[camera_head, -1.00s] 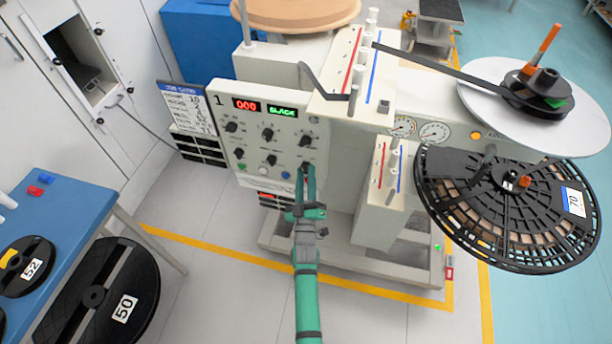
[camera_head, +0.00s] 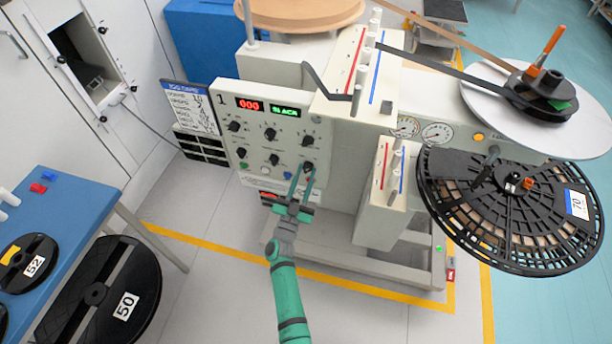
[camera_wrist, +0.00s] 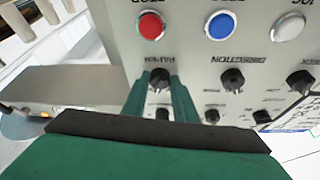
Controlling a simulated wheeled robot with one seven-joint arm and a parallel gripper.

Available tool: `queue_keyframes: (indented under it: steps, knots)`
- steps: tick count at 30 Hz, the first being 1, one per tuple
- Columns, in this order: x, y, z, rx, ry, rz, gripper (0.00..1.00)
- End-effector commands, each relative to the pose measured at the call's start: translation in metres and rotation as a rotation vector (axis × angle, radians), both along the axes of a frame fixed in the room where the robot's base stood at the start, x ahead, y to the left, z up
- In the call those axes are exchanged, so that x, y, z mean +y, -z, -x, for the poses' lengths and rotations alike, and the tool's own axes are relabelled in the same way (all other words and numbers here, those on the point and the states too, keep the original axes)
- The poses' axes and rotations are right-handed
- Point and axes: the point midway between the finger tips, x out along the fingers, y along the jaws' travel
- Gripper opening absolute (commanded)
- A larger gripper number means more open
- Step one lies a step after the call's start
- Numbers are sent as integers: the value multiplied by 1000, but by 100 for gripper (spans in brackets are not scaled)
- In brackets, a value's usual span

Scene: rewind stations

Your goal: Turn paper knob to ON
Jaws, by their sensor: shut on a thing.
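The paper knob (camera_wrist: 159,78) is a small black knob labelled PAPER, upside down in the wrist view. In the head view, the paper knob (camera_head: 308,167) is at the lower right of the grey control panel (camera_head: 252,137). My green gripper (camera_wrist: 160,88) has a finger on each side of the knob and is shut on it. In the head view, my gripper (camera_head: 304,174) reaches up to the panel from below, its fingers leaning right. The fingers partly hide the knob, and I cannot read its pointer's setting.
The direction knob (camera_wrist: 232,79) is close beside the paper knob. Red (camera_wrist: 151,26), blue (camera_wrist: 221,25) and white (camera_wrist: 289,27) buttons are near. A protruding machine column (camera_head: 378,195) stands right of my gripper. Open floor (camera_head: 215,290) lies below.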

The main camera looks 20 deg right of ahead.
Motion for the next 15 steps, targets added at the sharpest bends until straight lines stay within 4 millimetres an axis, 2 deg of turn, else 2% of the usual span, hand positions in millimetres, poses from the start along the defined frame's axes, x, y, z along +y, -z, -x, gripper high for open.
queue_keyframes:
  steps: [15]
  knots:
    - [1, -1, 0, -114, 3, -165, 4]
